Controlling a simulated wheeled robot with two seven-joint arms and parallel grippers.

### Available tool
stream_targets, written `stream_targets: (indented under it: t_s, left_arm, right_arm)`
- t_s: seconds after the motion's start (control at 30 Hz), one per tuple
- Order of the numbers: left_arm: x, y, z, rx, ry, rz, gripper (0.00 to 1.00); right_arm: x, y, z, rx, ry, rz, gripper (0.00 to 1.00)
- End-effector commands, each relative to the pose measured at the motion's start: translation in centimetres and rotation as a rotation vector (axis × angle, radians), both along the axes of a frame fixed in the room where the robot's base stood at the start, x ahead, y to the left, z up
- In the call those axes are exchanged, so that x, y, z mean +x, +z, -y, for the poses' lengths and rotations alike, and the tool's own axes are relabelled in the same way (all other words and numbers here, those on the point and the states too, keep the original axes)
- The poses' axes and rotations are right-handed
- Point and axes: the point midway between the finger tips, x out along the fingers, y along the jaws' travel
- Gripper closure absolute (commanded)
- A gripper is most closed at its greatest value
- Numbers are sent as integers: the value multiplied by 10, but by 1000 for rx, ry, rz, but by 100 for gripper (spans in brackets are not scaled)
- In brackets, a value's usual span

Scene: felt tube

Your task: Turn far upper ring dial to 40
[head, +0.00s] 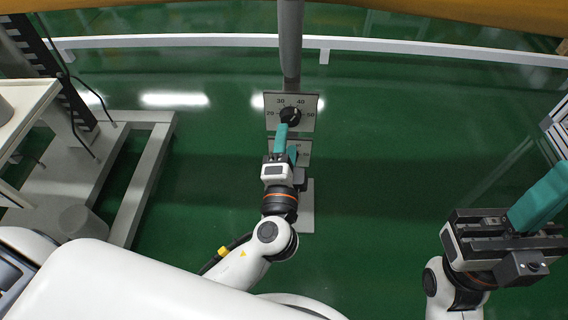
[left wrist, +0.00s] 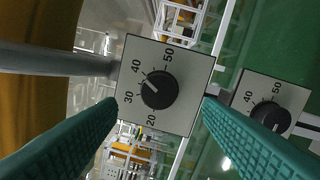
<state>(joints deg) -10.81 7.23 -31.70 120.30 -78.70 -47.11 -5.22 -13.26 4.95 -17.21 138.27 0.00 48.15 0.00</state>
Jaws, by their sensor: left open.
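The far upper dial is a black knob (head: 290,115) on a pale square plate (head: 272,99) with numbers around it. In the left wrist view the knob (left wrist: 159,89) sits in the middle, and its white mark points up-left, near 40 and slightly toward 30. My left gripper (head: 287,145) is open, just on the near side of this knob. In the left wrist view its teal fingers flank the lower part of the picture, with no object between them. I cannot tell whether a fingertip touches the plate. My right gripper (head: 540,195) is at the far right, away from the dials.
A second dial plate (left wrist: 292,92) with a black knob (left wrist: 270,115) stands beside the first, partly behind a left finger. A grey post (head: 290,45) rises behind the plates. A grey frame (head: 145,180) stands at left. Green floor lies open between the dials and my right arm.

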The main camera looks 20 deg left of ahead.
Motion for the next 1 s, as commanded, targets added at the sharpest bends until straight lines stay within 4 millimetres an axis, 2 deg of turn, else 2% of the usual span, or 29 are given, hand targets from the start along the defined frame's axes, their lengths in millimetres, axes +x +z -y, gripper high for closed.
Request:
stream_targets:
  t_s: [0.03,0.2,0.4,1.0]
  left_arm:
    - [-12,-1,3,-2,-1,-6,39]
    - [-44,-3,10,-1,0,-4,39]
    - [-63,-5,15,0,1,-1,39]
    - [-66,-5,16,-1,-1,0,39]
  right_arm:
    - [0,-2,0,0,0,-15,100]
    - [-1,-6,0,-1,2,-30,100]
    - [-1,-7,0,-6,2,-33,100]
    - [0,-9,0,-1,0,-43,100]
